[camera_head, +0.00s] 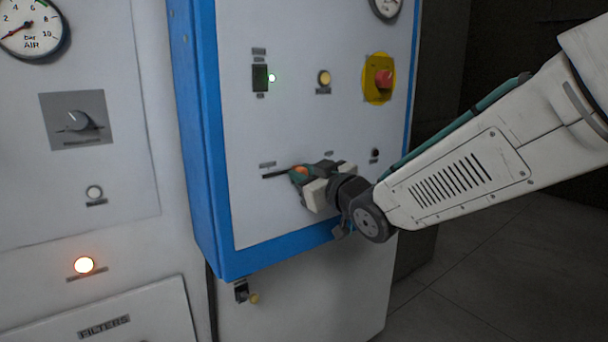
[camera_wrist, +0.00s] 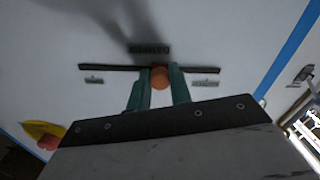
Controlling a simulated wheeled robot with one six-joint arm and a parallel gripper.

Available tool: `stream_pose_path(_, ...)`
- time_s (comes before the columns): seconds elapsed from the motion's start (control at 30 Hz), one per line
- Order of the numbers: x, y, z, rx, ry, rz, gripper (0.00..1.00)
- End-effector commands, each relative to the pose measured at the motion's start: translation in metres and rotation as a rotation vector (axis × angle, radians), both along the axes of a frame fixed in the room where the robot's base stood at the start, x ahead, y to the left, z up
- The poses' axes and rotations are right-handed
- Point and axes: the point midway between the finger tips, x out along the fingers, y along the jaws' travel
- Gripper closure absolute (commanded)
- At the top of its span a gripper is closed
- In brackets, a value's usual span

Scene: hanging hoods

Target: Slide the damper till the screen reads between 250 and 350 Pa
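The damper's orange knob (camera_wrist: 159,77) sits near the middle of a dark straight slot (camera_wrist: 105,68) in the wrist view. My gripper (camera_wrist: 160,84) has its two green fingers on either side of the knob, and they appear to touch it. In the head view my gripper (camera_head: 305,176) is at the panel's slot (camera_head: 274,175), with the orange knob (camera_head: 299,171) partly showing between its fingers. The slot's right part is hidden behind my gripper there. I see no screen with a readable Pa value.
The blue-edged white panel (camera_head: 235,200) carries a dark green switch (camera_head: 260,78) with a green light, a yellow button (camera_head: 324,77) and a red stop button (camera_head: 384,78) on yellow. A black knob (camera_head: 375,153) is close to my arm. A gauge (camera_head: 387,6) is cut off above.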

Motion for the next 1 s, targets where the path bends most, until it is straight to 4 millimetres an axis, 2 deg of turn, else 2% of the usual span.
stream_pose_path(0.2, 0.008, -0.012, 0.0, -0.001, -0.001, -0.002, 1.0)
stream_pose_path(0.4, 0.007, -0.011, 0.0, 0.0, 0.0, 0.0, 1.0)
stream_pose_path(0.43, 0.007, -0.011, 0.0, 0.0, 0.0, 0.0, 0.77)
stream_pose_path(0.5, 0.007, -0.011, 0.0, 0.0, 0.0, 0.0, 0.57)
stream_pose_path(0.83, 0.005, -0.013, 0.0, 0.0, 0.0, -0.001, 0.57)
stream_pose_path(1.0, -0.014, -0.026, 0.001, 0.0, 0.0, -0.002, 0.57)
